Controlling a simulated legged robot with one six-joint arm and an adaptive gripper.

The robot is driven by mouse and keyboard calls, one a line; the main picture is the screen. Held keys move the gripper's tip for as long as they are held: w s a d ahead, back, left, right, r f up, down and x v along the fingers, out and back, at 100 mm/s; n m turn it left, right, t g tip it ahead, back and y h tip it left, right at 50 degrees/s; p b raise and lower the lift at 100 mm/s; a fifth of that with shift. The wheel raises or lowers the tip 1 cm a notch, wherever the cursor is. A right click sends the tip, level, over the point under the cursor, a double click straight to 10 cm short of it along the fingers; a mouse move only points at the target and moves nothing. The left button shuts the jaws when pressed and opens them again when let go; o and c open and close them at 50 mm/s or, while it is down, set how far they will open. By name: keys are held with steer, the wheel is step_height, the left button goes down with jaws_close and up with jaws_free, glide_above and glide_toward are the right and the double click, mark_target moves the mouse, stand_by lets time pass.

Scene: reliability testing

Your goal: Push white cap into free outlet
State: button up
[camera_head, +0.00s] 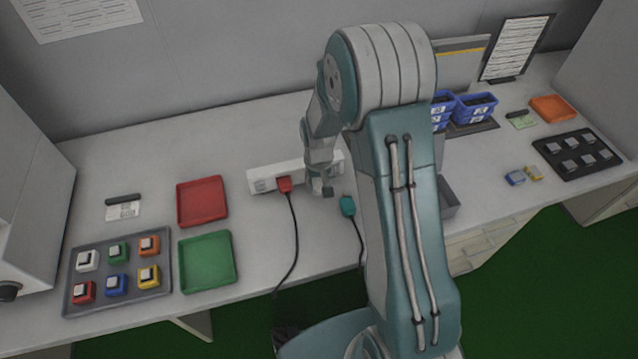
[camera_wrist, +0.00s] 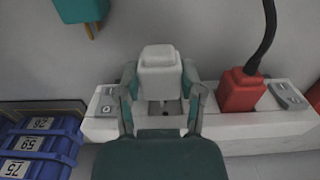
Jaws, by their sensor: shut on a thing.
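The white cap (camera_wrist: 160,72) is between the fingers of my gripper (camera_wrist: 162,85) in the wrist view, and my gripper is shut on it. The cap is over the white power strip (camera_wrist: 255,123), with part of a dark outlet opening showing just below it. I cannot tell whether the cap touches the strip. A red plug (camera_wrist: 240,92) sits in the strip to the right of the cap. In the head view, my gripper (camera_head: 327,190) is at the strip (camera_head: 262,182), right of the red plug (camera_head: 284,184), and my arm hides the cap.
A loose teal plug (camera_head: 348,206) lies in front of the strip. Red (camera_head: 202,201) and green (camera_head: 207,262) trays and a grey tray of coloured caps (camera_head: 118,293) are at left. Blue bins (camera_head: 474,107) stand at right. The table between the strip and the red tray is clear.

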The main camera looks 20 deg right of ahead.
steer(key=shift+w, duration=0.55)
steer(key=shift+a, duration=0.15)
stand_by(0.8)
steer(key=shift+w, duration=0.95)
stand_by(1.7)
steer(key=o, duration=0.9)
step_height(320, 180, up, 12)
